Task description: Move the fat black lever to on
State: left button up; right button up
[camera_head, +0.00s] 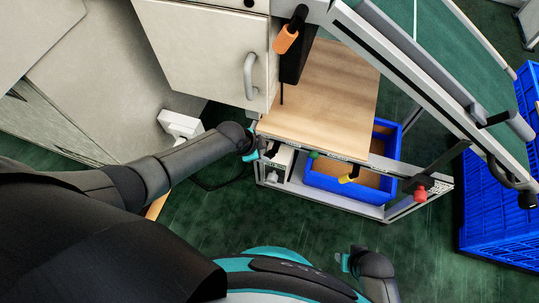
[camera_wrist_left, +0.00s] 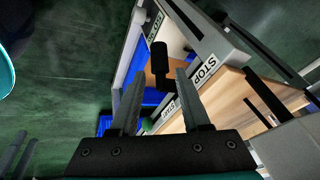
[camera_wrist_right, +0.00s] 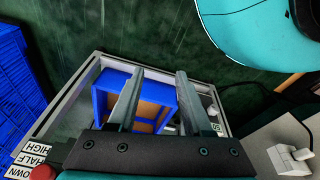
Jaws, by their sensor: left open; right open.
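A thick black cylindrical lever (camera_wrist_left: 160,58) shows in the left wrist view, upright in the picture between the lines of my left fingers, near a label reading STOP (camera_wrist_left: 205,70). I cannot make it out surely in the head view. My left gripper (camera_head: 252,153) is open and empty by the left front corner of the bench; its fingers (camera_wrist_left: 158,80) are apart in its wrist view. Whether they touch the lever cannot be told. My right gripper (camera_head: 346,262) is open and empty, low in front of the bench.
The front rail carries a green knob (camera_head: 313,154), a yellow-handled lever (camera_head: 347,179) and a red knob (camera_head: 420,193). A blue crate (camera_head: 340,188) sits under the wooden top (camera_head: 325,95). An orange handle (camera_head: 286,39) stands behind. Blue crates (camera_head: 497,200) stand at the right.

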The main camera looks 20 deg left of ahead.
aim_at(268, 154)
pick_arm(q)
jog(key=shift+w+d+f+b, duration=0.2)
jog(key=shift+f+b, duration=0.1)
jog(key=shift+f, duration=0.25)
jog(key=b+x, duration=0.3)
jog(key=shift+w+f, duration=0.15)
jog(key=shift+f, duration=0.2)
jog(key=shift+w+d+f+b, duration=0.2)
jog(key=shift+w+f+b, duration=0.05)
jog(key=shift+f+b, duration=0.25)
pick_arm(e)
jog(key=w+a+r+t, duration=0.1)
jog(key=w+r, duration=0.3)
jog(key=r, duration=0.5)
jog(key=shift+w+a, duration=0.15)
jog(key=shift+a, duration=0.1)
jog(key=shift+r, duration=0.15)
pick_arm(q)
grip_shut()
